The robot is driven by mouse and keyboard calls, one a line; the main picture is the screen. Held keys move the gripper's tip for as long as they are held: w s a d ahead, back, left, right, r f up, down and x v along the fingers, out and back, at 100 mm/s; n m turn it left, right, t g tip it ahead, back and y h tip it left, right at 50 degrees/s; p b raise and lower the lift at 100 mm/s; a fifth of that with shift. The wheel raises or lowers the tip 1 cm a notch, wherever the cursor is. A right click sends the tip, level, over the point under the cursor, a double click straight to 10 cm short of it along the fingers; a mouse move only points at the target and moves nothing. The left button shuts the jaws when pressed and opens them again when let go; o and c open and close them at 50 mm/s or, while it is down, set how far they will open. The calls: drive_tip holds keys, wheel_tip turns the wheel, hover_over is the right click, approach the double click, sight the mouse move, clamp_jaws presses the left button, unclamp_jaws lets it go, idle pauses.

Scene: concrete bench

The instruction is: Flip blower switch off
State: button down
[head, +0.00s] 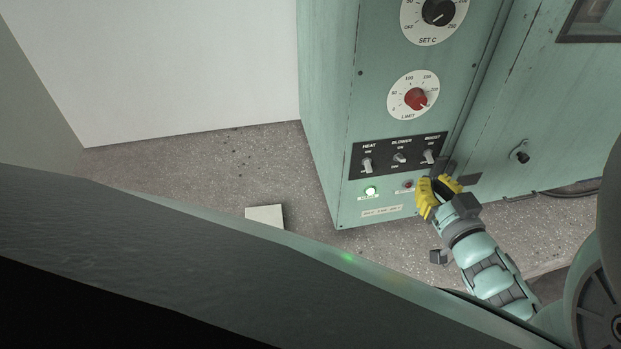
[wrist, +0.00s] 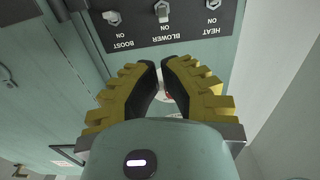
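The blower switch (head: 399,158) is the middle toggle on a black panel on the green cabinet, with ON printed above it. It also shows upside down at the top of the wrist view (wrist: 162,12). I cannot tell surely which way its lever points. My gripper (head: 438,182) has yellow fingers with black pads and is below and right of the switch panel, apart from the blower switch. In the wrist view its fingertips (wrist: 160,62) lean together with a slim gap, nothing held. A red lamp shows partly between the fingers, beyond them.
The heat switch (head: 367,165) and boost switch (head: 429,156) flank the blower switch closely. Above are the red limit dial (head: 415,98) and black set dial (head: 438,12). A lit green lamp (head: 370,191) is below the panel. A door with a knob (head: 521,153) is at right.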

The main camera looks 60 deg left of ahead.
sight(404, 144)
drive_tip(key=p+x, duration=0.1)
drive_tip(key=x, duration=0.3)
drive_tip(key=p+x, duration=0.1)
drive_tip(key=x, duration=0.3)
drive_tip(key=shift+w+a+r, duration=0.15)
drive_tip(key=shift+a+r, duration=0.05)
drive_tip(key=shift+a, duration=0.15)
drive_tip(key=shift+w+a+f+p, duration=0.1)
drive_tip(key=shift+w+a+p, duration=0.2)
drive_tip(key=shift+a, duration=0.35)
drive_tip(key=shift+s, duration=0.1)
drive_tip(key=shift+f, duration=0.1)
drive_tip(key=shift+d+f+t+b, duration=0.2)
drive_tip(key=shift+t+b, duration=0.1)
drive_tip(key=shift+b, duration=0.45)
